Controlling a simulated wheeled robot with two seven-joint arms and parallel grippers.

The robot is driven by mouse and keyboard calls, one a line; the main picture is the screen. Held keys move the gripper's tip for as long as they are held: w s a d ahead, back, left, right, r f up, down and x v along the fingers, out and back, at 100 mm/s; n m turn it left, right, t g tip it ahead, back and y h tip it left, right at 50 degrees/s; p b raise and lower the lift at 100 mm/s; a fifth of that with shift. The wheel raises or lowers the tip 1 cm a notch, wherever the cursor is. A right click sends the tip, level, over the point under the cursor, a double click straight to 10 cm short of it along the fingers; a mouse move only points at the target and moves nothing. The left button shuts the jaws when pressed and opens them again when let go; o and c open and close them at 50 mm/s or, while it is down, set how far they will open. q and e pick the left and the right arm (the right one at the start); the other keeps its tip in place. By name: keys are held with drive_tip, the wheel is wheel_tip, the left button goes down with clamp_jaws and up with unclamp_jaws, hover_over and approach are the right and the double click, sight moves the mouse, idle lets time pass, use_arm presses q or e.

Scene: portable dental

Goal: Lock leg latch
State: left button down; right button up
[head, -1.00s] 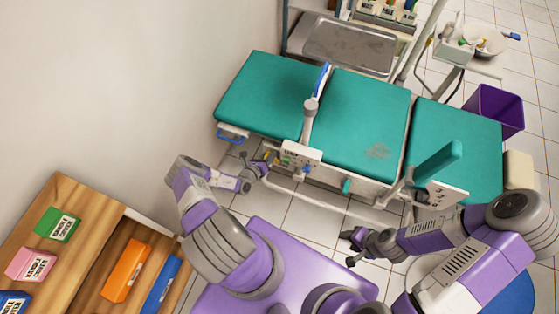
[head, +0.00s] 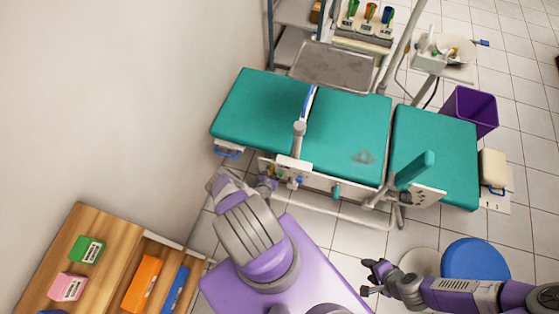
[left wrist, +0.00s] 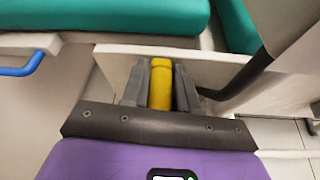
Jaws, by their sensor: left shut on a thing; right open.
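In the left wrist view a yellow latch handle (left wrist: 161,84) stands upright between the dark grey fingers of my left gripper (left wrist: 160,92). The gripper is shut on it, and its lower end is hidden. Behind it is a pale panel (left wrist: 110,62) under the chair's green padding. In the head view my left gripper (head: 267,184) is at the near side of the green dental chair (head: 345,140), below the side panel, and partly hidden by my arm. My right gripper (head: 374,277) is open and empty over the tiled floor, apart from the chair.
A wooden shelf with coloured boxes (head: 142,284) stands at the left. A blue round stool (head: 475,260) is beside my right arm. A metal tray (head: 332,66) and a purple bin (head: 470,110) are beyond the chair. Bare floor lies between chair and right gripper.

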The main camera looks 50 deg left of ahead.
use_arm(q)
drive_tip(key=shift+s+a, duration=0.25)
drive_tip(key=c, duration=1)
unclamp_jaws()
drive_tip(key=shift+w+d, duration=0.1)
drive_tip(key=shift+d, duration=0.05)
drive_tip(key=p+v, duration=0.2)
drive_tip(key=v, duration=0.5)
drive_tip(key=shift+d+r, duration=0.1)
drive_tip(key=shift+d, duration=0.15)
